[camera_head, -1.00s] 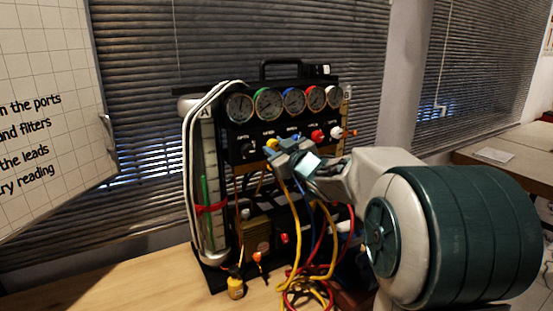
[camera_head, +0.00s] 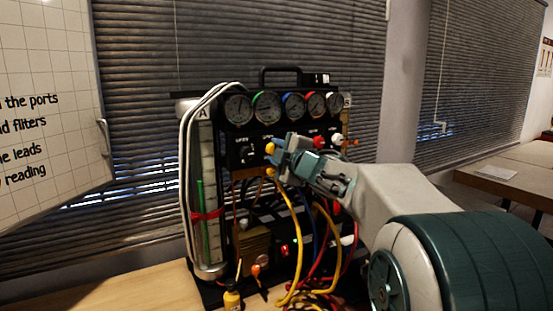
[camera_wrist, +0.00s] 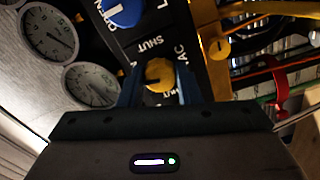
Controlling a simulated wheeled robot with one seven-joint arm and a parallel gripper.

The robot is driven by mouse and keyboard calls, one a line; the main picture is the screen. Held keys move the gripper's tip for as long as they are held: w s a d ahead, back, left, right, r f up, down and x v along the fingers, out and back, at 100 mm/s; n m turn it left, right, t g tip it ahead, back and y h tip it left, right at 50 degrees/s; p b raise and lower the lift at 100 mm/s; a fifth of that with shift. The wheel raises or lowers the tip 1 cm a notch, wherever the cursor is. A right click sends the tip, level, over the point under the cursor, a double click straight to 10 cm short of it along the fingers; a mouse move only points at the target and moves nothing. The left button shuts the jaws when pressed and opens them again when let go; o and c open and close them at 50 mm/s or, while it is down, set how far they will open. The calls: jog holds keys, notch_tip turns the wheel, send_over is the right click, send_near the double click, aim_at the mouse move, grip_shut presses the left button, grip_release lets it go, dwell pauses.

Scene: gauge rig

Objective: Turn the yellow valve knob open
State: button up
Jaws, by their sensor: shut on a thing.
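The yellow valve knob (camera_head: 270,148) is on the black panel of the gauge rig (camera_head: 240,154), below the row of dials. In the wrist view the yellow knob (camera_wrist: 159,74) sits between my two fingers. My gripper (camera_head: 277,151) comes in from the right and is shut on the knob; its fingers also show in the wrist view (camera_wrist: 158,86). The panel around the knob carries the word SHUT, partly covered by a finger. The knob's exact angle is hard to read.
A blue knob (camera_wrist: 121,10) is close beside the yellow one. A red knob (camera_head: 319,142) and a white knob (camera_head: 337,140) are to the right. Yellow, blue and red hoses (camera_head: 292,225) hang below my gripper.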

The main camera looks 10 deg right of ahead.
jog(key=shift+f+n+b, duration=0.1)
jog(key=shift+n+b, duration=0.3)
jog(key=shift+n, duration=0.4)
jog(key=o, duration=1)
jog(key=shift+a, duration=0.1)
jog(key=shift+c, duration=0.2)
jog(key=shift+s, duration=0.15)
jog(key=v, duration=1.3)
jog(key=shift+s, duration=0.25)
